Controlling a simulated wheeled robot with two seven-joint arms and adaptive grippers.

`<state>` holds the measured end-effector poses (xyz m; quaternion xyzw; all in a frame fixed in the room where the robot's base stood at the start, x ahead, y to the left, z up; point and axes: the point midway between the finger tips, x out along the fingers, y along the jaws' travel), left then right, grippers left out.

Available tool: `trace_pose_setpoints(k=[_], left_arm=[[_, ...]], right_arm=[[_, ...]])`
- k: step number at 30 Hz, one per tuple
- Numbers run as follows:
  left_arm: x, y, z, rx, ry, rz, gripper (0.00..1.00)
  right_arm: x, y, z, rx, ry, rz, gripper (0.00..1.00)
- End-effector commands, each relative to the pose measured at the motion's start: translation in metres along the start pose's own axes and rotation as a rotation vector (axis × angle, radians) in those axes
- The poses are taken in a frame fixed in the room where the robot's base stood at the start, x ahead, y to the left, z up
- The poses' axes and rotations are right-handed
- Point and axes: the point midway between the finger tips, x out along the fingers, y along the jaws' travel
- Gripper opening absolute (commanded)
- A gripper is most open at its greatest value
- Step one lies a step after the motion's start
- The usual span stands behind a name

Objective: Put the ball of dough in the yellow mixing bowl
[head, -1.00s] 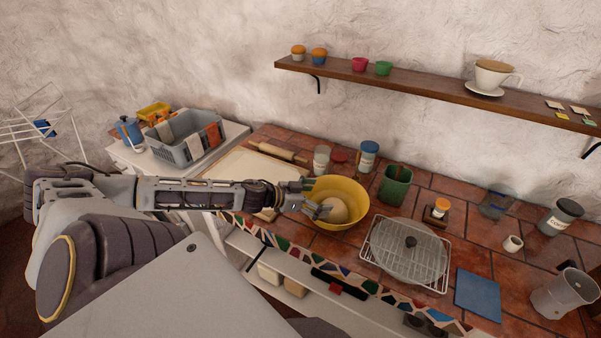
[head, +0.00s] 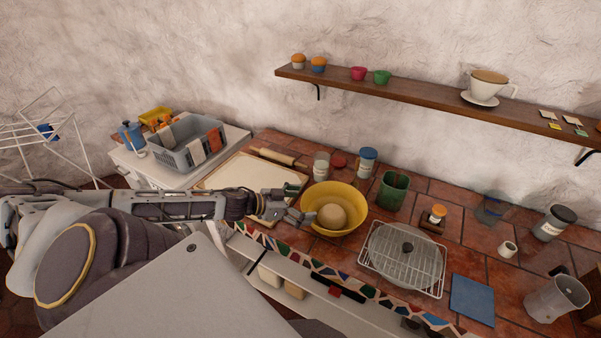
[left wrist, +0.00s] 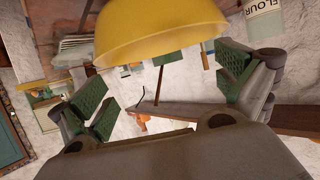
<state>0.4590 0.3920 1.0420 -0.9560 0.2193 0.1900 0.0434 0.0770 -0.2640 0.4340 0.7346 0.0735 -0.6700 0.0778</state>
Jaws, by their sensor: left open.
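The ball of dough (head: 331,215) is a pale round lump lying inside the yellow mixing bowl (head: 350,193) on the tiled counter. My left gripper (head: 297,206) is just left of the bowl, open and empty, its fingers apart from the dough. In the left wrist view the yellow bowl (left wrist: 160,28) fills the top middle, and the open green-padded fingers (left wrist: 165,85) stand on both sides with nothing between them close up. The dough is hidden in the left wrist view. My right gripper does not show.
A pale board (head: 243,175) with a rolling pin (head: 284,158) lies left of the bowl. A green container (head: 393,191) stands right of it, and a wire rack with a glass lid (head: 404,253) lies front right. A grey basket (head: 190,150) stands at the left, and a shelf (head: 420,101) runs along the wall.

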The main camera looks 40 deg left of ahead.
Motion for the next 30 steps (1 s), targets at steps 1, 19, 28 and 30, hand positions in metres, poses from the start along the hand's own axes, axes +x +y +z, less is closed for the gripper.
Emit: trace_pose_setpoints(k=[1,19,28,30], left_arm=[[-0.0031,-0.0001,-0.0004,-0.001,0.0,-0.001,1.0],[-0.0093,0.0,-0.0002,0.001,0.0,0.0,1.0],[-0.0092,0.0,-0.0002,0.0,0.0,0.0,1.0],[-0.0092,-0.0001,-0.0002,0.0,0.0,0.0,1.0]], right_arm=[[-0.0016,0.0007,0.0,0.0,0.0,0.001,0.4],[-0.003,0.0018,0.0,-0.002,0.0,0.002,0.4],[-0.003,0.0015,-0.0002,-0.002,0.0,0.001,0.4],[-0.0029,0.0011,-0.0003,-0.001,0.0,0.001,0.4]])
